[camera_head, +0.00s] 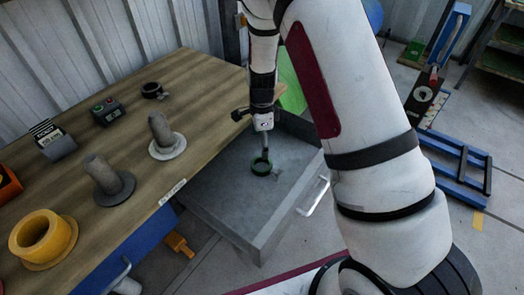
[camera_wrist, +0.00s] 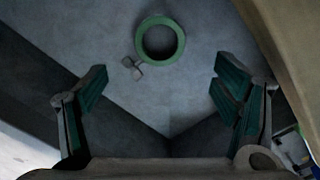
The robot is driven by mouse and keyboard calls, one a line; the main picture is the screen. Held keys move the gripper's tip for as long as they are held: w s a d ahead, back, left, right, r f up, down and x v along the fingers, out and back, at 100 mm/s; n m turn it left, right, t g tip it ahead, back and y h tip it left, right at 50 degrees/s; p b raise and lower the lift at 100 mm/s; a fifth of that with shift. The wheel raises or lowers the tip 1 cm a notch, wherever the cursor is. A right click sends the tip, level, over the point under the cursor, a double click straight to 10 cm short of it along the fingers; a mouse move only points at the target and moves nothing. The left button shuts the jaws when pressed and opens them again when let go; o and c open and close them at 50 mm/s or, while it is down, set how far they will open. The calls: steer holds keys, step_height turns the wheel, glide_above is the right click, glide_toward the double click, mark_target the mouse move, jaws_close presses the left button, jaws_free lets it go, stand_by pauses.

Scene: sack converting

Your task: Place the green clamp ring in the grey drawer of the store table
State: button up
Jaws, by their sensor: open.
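The green clamp ring (camera_head: 261,166) lies flat on the floor of the open grey drawer (camera_head: 222,209). It also shows in the wrist view (camera_wrist: 160,40), with a small wing-like tab at its lower left. My gripper (camera_head: 263,150) is just above the ring in the head view. In the wrist view my gripper (camera_wrist: 162,95) is open, its two fingers wide apart with nothing between them. The ring sits ahead of the fingertips, apart from them. The drawer is pulled out from the wooden-topped store table (camera_head: 200,95).
On the table stand a yellow flanged ring (camera_head: 42,238), two grey flanged posts, a small black ring (camera_head: 152,90) and small dark boxes. The drawer has a pale handle (camera_head: 314,196). A blue frame (camera_head: 455,165) stands on the floor at right. The drawer floor around the ring is clear.

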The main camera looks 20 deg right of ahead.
steer(key=shift+r, duration=0.85)
steer(key=s+a+r+n+t+y, duration=0.1)
steer(key=s+r+n, duration=0.45)
steer(key=r, duration=0.55)
steer(key=s+r+n, duration=0.4)
steer(key=s+r, duration=0.3)
steer(key=r, duration=0.4)
steer(key=s+r+n, duration=0.3)
steer(key=s+n, duration=0.2)
steer(key=s, duration=0.5)
steer(key=s+d+r+n+t+h, duration=0.1)
steer(key=s+r+n, duration=0.2)
steer(key=s, duration=0.8)
steer(key=shift+d+r+n+t, duration=0.2)
steer(key=shift+d+n+t, duration=0.1)
steer(key=shift+n, duration=0.85)
step_height(320, 180, up, 8)
steer(key=t+p, duration=0.1)
steer(key=p, duration=0.6)
steer(key=shift+r+t, duration=0.15)
steer(key=shift+t, duration=0.15)
